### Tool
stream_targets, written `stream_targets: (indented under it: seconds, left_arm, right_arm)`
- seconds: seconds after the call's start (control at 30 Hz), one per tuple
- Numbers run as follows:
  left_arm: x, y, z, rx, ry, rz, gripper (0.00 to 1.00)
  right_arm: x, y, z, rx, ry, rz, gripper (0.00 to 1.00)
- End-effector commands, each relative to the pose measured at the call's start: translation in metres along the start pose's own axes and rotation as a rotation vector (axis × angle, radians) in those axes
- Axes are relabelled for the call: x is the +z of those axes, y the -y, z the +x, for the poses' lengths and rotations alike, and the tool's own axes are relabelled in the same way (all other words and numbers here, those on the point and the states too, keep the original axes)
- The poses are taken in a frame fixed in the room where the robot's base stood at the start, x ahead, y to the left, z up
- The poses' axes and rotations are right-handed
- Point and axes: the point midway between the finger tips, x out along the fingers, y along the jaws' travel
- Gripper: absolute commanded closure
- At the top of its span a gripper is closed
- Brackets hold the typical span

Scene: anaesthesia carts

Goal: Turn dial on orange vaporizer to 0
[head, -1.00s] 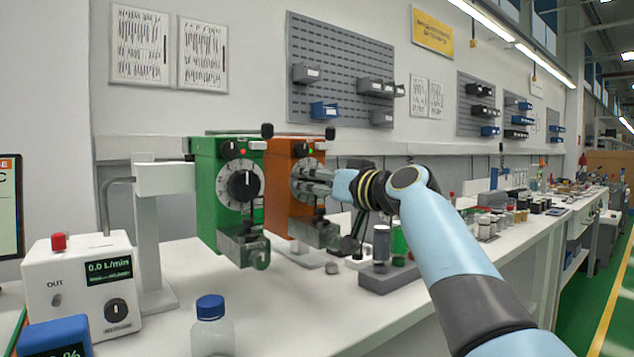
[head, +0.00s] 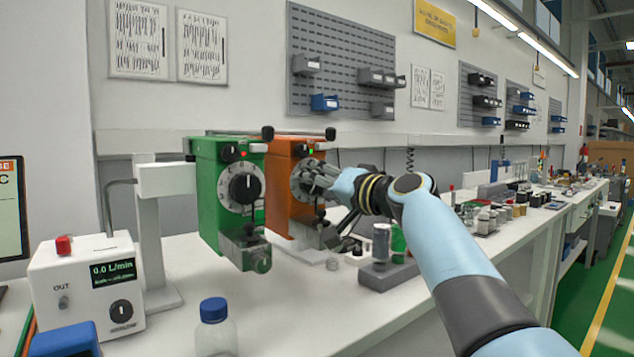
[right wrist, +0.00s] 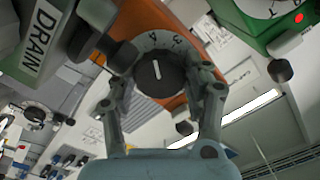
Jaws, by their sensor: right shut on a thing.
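The orange vaporizer (head: 280,190) hangs beside the green vaporizer (head: 208,195), to its right. Its round dial shows partly behind my right gripper (head: 312,181). In the right wrist view the black dial knob (right wrist: 160,77) has a white pointer line and sits on a pale numbered ring. My right gripper (right wrist: 163,95) has one finger on each side of the knob and is shut on it. The numeral under the pointer cannot be read for certain. My left gripper is not in view.
A flow meter box (head: 88,282) and a blue-capped bottle (head: 214,325) stand on the white bench at the front. A grey block with cylinders (head: 388,275) stands under my right arm. Grey pegboards (head: 340,65) hang on the wall behind.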

Motion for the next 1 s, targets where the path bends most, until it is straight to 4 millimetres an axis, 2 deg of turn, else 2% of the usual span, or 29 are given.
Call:
stream_targets:
  seconds: [0.37, 0.4, 0.6, 0.87, 1.0]
  left_arm:
    - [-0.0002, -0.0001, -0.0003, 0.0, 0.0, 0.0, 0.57]
    - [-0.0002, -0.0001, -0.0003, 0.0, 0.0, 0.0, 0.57]
    - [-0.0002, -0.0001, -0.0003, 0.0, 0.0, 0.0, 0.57]
    - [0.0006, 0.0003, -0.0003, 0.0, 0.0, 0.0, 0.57]
    - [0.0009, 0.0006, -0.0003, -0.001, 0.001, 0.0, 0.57]
  right_arm:
    - [-0.0004, -0.0004, -0.0001, 0.0, -0.001, 0.006, 0.82]
    - [-0.0004, -0.0004, -0.0001, 0.0, -0.001, 0.006, 0.49]
    - [-0.0003, -0.0002, -0.0001, 0.0, -0.001, 0.005, 0.26]
    - [-0.0006, 0.0005, -0.0002, -0.001, -0.001, 0.005, 0.26]
    - [-0.0005, -0.0005, -0.0073, 0.0, -0.002, 0.006, 0.26]
